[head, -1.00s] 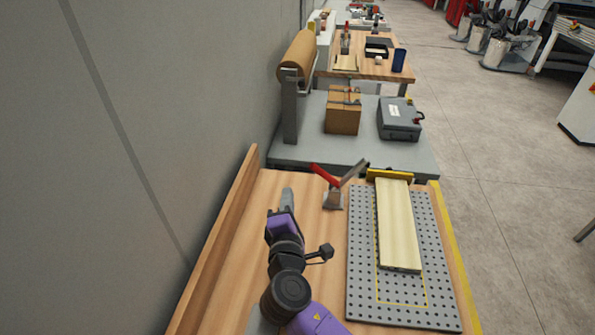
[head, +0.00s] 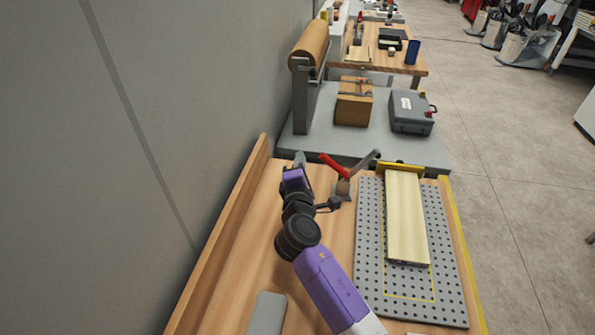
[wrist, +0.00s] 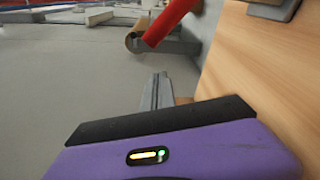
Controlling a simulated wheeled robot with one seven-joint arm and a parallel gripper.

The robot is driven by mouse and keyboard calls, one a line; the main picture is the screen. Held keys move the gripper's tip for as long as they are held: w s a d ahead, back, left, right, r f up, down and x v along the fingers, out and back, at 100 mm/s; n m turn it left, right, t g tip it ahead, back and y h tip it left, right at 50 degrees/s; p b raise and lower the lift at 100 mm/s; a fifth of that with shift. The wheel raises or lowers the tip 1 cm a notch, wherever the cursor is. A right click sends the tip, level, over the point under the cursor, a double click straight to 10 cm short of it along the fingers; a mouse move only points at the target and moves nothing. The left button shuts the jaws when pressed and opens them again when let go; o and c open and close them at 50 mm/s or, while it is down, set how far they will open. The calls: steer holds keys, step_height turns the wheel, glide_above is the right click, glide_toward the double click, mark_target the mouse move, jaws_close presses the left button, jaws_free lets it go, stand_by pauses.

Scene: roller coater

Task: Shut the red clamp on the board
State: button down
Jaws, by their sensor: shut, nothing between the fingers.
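The clamp has a red handle (head: 334,166) raised up to the left and a grey arm (head: 366,164) raised up to the right, away from the board. Its base (head: 342,191) stands on the bench left of the perforated plate. The pale board (head: 405,220) lies on that plate. My gripper (head: 299,158) is shut and empty, just left of the red handle and apart from it. In the wrist view the closed fingers (wrist: 159,92) point ahead, with the red handle (wrist: 172,18) above them; the board is out of that view.
The grey perforated plate (head: 370,260) covers the right of the wooden bench (head: 240,285). A yellow stop (head: 400,166) sits at the board's far end. A wooden ledge (head: 225,230) and the wall run along the left. Beyond stand a cardboard box (head: 354,107) and a grey case (head: 411,115).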

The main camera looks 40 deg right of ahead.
steer(key=shift+s+d+r+p, duration=0.2)
steer(key=shift+s+d+p, duration=0.05)
steer(key=shift+s, duration=0.25)
steer(key=shift+s+d+r+p, duration=0.15)
steer(key=shift+s+d+p, duration=0.05)
steer(key=shift+s, duration=0.35)
steer(key=shift+s+d+r+p, duration=0.2)
steer(key=shift+s+d+p, duration=0.05)
steer(key=shift+s, duration=0.25)
